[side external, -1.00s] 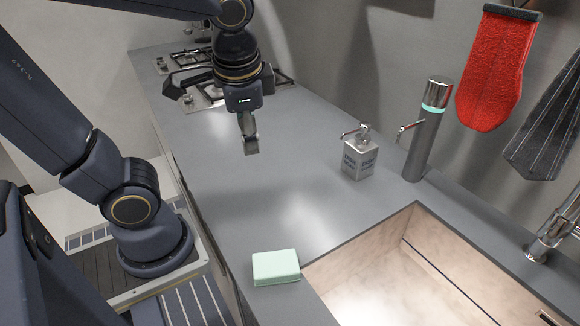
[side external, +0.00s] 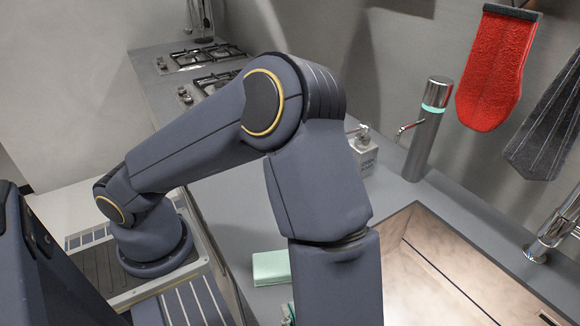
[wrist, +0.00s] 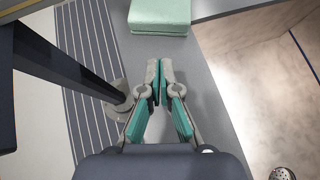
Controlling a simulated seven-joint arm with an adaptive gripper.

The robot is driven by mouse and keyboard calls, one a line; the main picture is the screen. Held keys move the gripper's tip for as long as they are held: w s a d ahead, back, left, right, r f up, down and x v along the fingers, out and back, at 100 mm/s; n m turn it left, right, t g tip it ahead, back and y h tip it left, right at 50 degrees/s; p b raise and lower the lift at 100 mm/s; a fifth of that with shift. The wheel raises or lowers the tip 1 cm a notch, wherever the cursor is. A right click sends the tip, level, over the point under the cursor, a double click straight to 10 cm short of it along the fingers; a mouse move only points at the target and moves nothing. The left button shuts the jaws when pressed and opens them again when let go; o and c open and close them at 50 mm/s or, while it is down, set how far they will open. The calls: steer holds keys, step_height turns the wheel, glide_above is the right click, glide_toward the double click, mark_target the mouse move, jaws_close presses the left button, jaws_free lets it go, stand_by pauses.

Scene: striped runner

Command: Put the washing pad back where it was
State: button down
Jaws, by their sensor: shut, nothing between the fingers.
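The washing pad (side external: 270,267), a pale green block, lies on the grey counter beside the sink's left edge. My arm covers its right part in the side external view. In the wrist view the pad (wrist: 160,14) lies at the top, just beyond my fingertips and apart from them. My gripper (wrist: 160,66) has its fingertips together with nothing between them, over the counter in front of the pad. In the side external view my gripper is mostly hidden behind my arm.
The sink (side external: 430,270) opens to the right of the pad. A soap dispenser (side external: 364,150) and a metal tap-like cylinder (side external: 428,130) stand behind. A red mitt (side external: 497,70) and a dark cloth (side external: 548,130) hang on the wall. A stove (side external: 205,62) is at the far end.

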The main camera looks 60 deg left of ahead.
mark_target(273, 260)
steer(key=w+a, duration=0.1)
steer(key=a, duration=0.2)
steer(key=w+a, duration=0.1)
steer(key=a, duration=0.3)
steer(key=w+a, duration=0.1)
steer(key=a, duration=0.2)
steer(key=shift+w+a+f, duration=0.1)
steer(key=shift+a+f, duration=0.25)
steer(key=shift+f, duration=0.5)
steer(key=shift+d, duration=0.1)
steer(key=d, duration=0.2)
steer(key=s+d, duration=0.1)
steer(key=d, duration=0.1)
steer(key=s+d, duration=0.1)
steer(key=d, duration=0.2)
steer(key=shift+s+d, duration=0.1)
